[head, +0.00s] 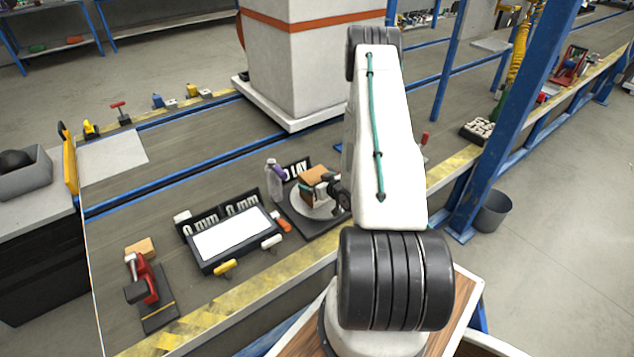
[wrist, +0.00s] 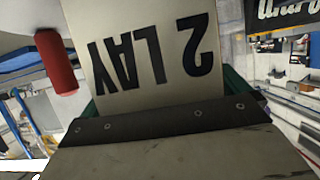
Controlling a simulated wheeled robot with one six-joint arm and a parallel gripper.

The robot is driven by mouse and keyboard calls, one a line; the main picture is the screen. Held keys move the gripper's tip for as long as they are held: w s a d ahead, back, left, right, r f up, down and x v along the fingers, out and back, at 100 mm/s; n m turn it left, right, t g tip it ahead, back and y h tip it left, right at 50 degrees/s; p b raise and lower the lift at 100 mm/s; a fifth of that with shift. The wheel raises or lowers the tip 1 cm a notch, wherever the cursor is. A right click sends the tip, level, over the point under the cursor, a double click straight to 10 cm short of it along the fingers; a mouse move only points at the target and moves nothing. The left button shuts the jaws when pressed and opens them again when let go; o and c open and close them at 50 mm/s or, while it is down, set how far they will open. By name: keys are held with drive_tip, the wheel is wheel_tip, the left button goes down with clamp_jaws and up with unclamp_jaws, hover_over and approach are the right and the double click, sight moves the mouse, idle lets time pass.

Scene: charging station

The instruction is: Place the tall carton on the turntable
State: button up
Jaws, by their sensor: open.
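The turntable (head: 301,209) is a pale round disc on a dark base, near the front edge of the bench in the head view. A brown-topped carton (head: 314,176) with a pale side appears over the disc, partly hidden by my gripper. My gripper (head: 333,191) is open at the carton's right side. I cannot tell whether it touches the carton. The wrist view shows a pale face with upside-down lettering (wrist: 155,58) very close up. I cannot tell for certain that it is the carton's.
A grey bottle with a purple part (head: 273,182) stands left of the turntable, before a lettered black sign (head: 297,168). A white-topped tray (head: 233,236) lies farther left, then a red clamp (head: 147,285). A large pillar (head: 300,65) stands behind. A blue post (head: 515,110) rises at right.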

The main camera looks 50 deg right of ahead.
drive_tip(key=v, duration=1.2)
drive_tip(key=w+a+r+n+g, duration=0.3)
drive_tip(key=w+r, duration=0.5)
drive_tip(key=r, duration=0.6)
drive_tip(key=a+r+g, duration=0.4)
drive_tip(key=a+r, duration=0.6)
drive_tip(key=r, duration=0.2)
drive_tip(key=s+a+r+g+y, duration=0.1)
drive_tip(key=s+a+r+g, duration=0.1)
drive_tip(key=s+a+r, duration=0.5)
drive_tip(key=s+a+r+g+y, duration=0.2)
drive_tip(key=s+a+r, duration=0.5)
drive_tip(key=s+a, duration=0.9)
drive_tip(key=shift+s+r+g, duration=0.2)
drive_tip(key=shift+s+g, duration=0.15)
drive_tip(key=shift+g, duration=0.05)
drive_tip(key=shift+a, duration=0.1)
